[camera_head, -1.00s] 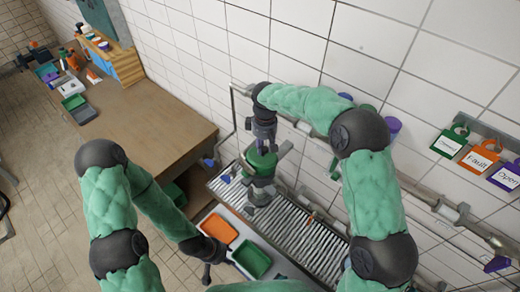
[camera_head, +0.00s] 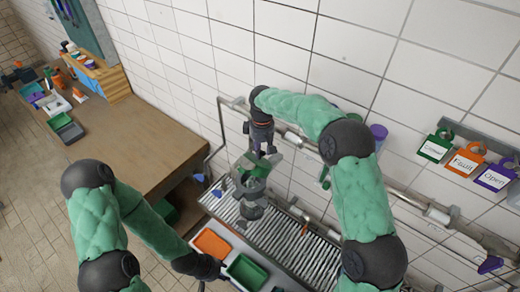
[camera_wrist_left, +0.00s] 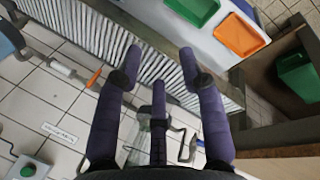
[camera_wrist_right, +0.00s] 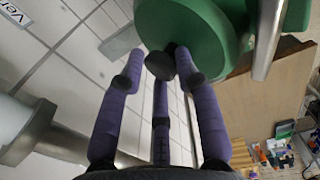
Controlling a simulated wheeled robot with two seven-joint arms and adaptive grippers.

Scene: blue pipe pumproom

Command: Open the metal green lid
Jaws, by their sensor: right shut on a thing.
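The green lid (camera_head: 250,165) is on a grey metal fitting (camera_head: 252,190) above a slatted grating. In the right wrist view the lid (camera_wrist_right: 195,30) is a large green disc with a dark round knob (camera_wrist_right: 160,65). My right gripper (camera_head: 262,150) is above the lid in the head view. Its fingers (camera_wrist_right: 160,80) are around the knob and shut on it. The lid looks tilted, but how far it stands open is unclear. My left gripper (camera_head: 207,268) is low near the trays, fingers (camera_wrist_left: 160,75) spread and empty.
An orange tray (camera_head: 212,243) and a green tray (camera_head: 246,271) lie beside the slatted grating (camera_head: 290,235). A wooden table (camera_head: 130,135) stands at left. Pipes (camera_head: 400,200) run along the tiled wall, with hanging tags (camera_head: 465,160) at right.

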